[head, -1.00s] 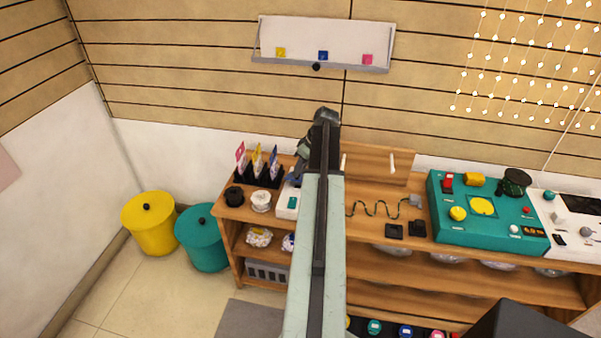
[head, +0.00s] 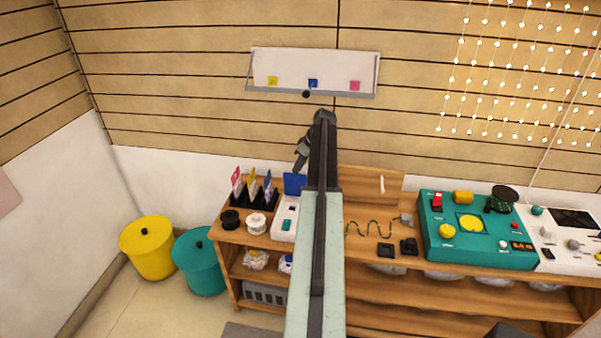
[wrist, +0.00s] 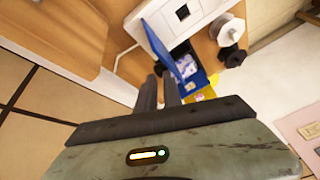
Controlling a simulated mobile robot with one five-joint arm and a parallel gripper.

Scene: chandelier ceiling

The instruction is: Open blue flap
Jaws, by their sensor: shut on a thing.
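The blue flap (head: 294,184) stands raised at the back of a white device (head: 284,218) on the wooden shelf unit, left of my arm in the head view. In the wrist view the flap (wrist: 161,48) is a slanted blue panel in front of my fingertips. My gripper (wrist: 160,88) is shut on the flap near its edge; the exact contact is hard to see. In the head view my gripper (head: 301,158) is small and dark, just above the flap, and my arm hides part of the shelf behind it.
A black card holder (head: 256,195) and black and white spools (head: 256,223) stand left of the device. A teal console (head: 475,230) stands right. Yellow (head: 148,252) and teal bins (head: 200,268) stand on the floor. A white wall panel (head: 312,68) hangs above.

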